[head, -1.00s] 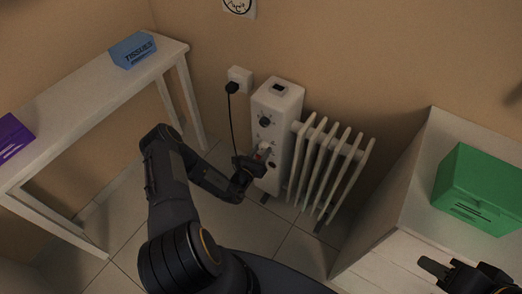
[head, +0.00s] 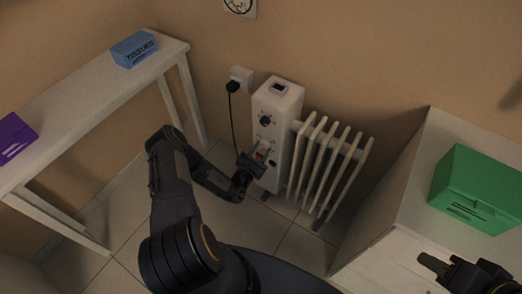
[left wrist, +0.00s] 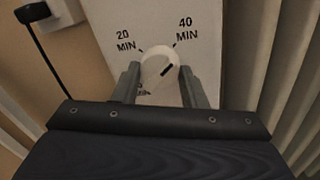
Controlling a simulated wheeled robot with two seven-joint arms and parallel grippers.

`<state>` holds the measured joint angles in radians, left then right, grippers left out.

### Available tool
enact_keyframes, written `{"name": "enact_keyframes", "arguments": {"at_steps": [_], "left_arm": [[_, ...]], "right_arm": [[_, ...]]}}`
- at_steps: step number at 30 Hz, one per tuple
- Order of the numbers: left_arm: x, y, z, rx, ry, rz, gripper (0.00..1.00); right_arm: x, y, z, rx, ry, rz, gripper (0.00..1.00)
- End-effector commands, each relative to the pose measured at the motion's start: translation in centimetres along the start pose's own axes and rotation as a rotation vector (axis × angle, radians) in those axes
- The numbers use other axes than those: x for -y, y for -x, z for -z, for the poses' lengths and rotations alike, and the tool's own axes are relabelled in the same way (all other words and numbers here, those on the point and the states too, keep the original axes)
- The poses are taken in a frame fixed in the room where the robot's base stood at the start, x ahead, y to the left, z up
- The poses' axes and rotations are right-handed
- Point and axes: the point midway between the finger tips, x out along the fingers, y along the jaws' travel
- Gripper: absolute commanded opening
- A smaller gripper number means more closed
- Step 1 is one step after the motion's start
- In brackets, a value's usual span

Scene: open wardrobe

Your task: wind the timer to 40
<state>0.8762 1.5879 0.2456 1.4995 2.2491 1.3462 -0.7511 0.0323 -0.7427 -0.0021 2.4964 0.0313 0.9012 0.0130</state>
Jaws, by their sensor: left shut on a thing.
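The timer knob (left wrist: 160,68) is a round white dial with a black mark on the front of the white heater (head: 277,100). In the left wrist view its mark points right and up, a little below the line of the "40 MIN" tick (left wrist: 186,29). The "20 MIN" label (left wrist: 125,40) is at the upper left. My left gripper (left wrist: 160,82) is shut on the knob, one finger on each side. In the head view the left gripper (head: 256,160) is at the heater's lower front and mostly hides the knob. My right gripper (head: 432,268) is apart, at the lower right.
Another dark dial (head: 265,120) sits higher on the heater. White radiator fins (head: 330,165) stand to its right. A black cord runs down from the wall plug (head: 233,86). A green box (head: 480,190) is at right; a white table (head: 100,90) is at left.

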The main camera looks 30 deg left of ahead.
Motion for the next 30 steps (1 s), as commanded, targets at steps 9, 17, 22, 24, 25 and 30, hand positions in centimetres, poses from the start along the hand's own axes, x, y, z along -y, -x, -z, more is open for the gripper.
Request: {"name": "enact_keyframes", "arguments": {"at_steps": [9,17,22,24,25,30], "left_arm": [[0.0,0.0,0.1,-0.002,-0.002,0.0,0.15],[0.0,0.0,0.1,-0.001,-0.001,0.0,0.6],[0.0,0.0,0.0,0.0,-0.001,0.0,0.6],[0.0,0.1,0.0,-0.001,-0.001,0.0,0.6],[0.0,0.3,0.0,-0.001,-0.001,0.0,0.6],[-0.1,2.6,0.1,-0.004,0.001,-0.001,0.6]], "right_arm": [[0.0,0.0,0.0,0.0,0.0,0.0,0.36],[0.0,0.0,0.0,0.0,0.0,0.0,0.36],[0.0,0.0,0.0,0.0,0.0,0.0,0.36],[0.0,0.0,0.0,0.0,0.0,0.0,0.36],[0.0,0.0,0.0,0.0,0.0,0.0,0.36],[0.1,0.2,0.1,0.0,0.0,0.0,0.36]]}}
